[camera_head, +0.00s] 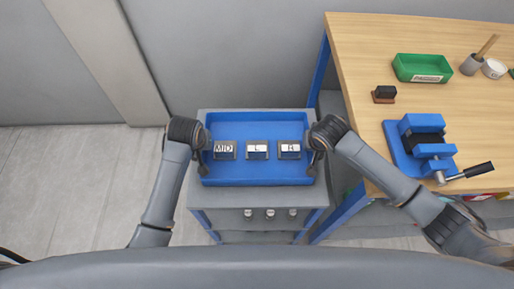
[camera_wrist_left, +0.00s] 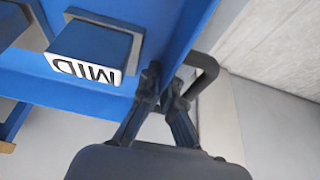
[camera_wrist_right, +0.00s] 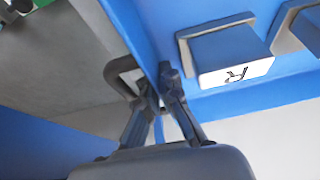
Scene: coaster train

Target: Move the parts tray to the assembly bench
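The blue parts tray (camera_head: 258,179) sits on a grey-topped stand at the centre of the head view. It holds three blocks with white labels: MID (camera_head: 224,150), L (camera_head: 257,150) and R (camera_head: 290,150). My left gripper (camera_wrist_left: 164,80) is at the tray's left end, its fingers drawn together on the dark loop handle (camera_wrist_left: 205,68). My right gripper (camera_wrist_right: 155,85) is at the right end, its fingers drawn together on the other handle (camera_wrist_right: 120,72). The contact is partly hidden by the fingers. The tray looks level; any gap beneath it cannot be told.
The wooden assembly bench (camera_head: 360,60) stands to the right, close to the stand (camera_head: 200,193). On it are a green bin (camera_head: 420,68), a blue vise (camera_head: 402,150), a small dark block (camera_head: 384,94) and a grey cup (camera_head: 470,66). Floor is open at left.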

